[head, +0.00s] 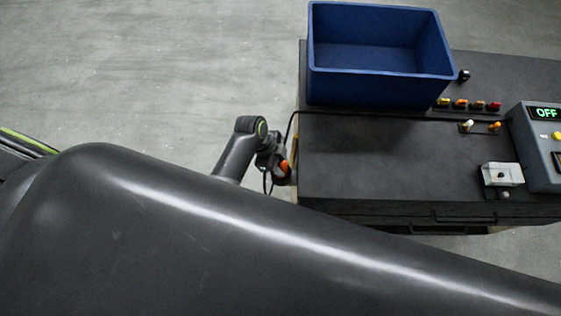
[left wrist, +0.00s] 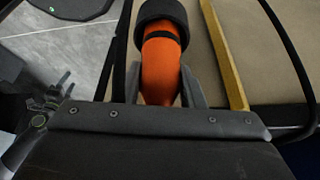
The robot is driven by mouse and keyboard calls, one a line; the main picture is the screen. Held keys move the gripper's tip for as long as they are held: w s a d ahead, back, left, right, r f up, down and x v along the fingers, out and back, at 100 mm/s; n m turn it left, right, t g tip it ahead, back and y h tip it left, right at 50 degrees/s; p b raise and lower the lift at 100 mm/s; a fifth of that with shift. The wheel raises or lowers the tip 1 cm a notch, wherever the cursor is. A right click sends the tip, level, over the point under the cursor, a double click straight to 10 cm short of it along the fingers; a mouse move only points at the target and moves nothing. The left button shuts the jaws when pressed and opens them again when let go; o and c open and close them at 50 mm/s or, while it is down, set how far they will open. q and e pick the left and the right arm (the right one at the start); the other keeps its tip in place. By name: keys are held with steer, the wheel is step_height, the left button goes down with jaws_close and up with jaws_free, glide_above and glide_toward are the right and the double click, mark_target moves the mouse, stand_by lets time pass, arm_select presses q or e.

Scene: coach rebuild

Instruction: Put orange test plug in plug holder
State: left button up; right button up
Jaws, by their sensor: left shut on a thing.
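The orange test plug (head: 284,167) is in my left gripper (head: 279,176), just off the left edge of the dark bench. In the left wrist view the plug (left wrist: 161,66) is an orange body with a black collar, and the fingers of my left gripper (left wrist: 160,88) are shut on it. A light block with a dark hole (head: 502,175), possibly the plug holder, sits at the right front of the bench, well apart from the plug. My right gripper is not seen.
A blue bin (head: 382,88) stands at the bench's back left. A black cable (head: 370,114) crosses the dark bench top (head: 400,155). Several coloured buttons (head: 470,104), two small pegs (head: 481,126) and a grey console reading OFF (head: 541,150) are at right. The bench's front left is clear.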

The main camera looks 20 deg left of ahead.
arm_select(q)
steer(key=shift+r+p, duration=0.15)
steer(key=shift+p, duration=0.45)
stand_by(1.1)
steer(key=shift+f+b, duration=0.5)
steer(key=shift+f, duration=0.2)
steer(key=o, duration=0.9)
steer(key=shift+c, duration=0.2)
steer(key=p+v, duration=0.3)
steer(key=shift+r, duration=0.1)
steer(key=p+v, duration=0.1)
steer(key=v, duration=0.6)
steer(key=shift+r+p, duration=0.4)
steer(key=shift+a, duration=0.15)
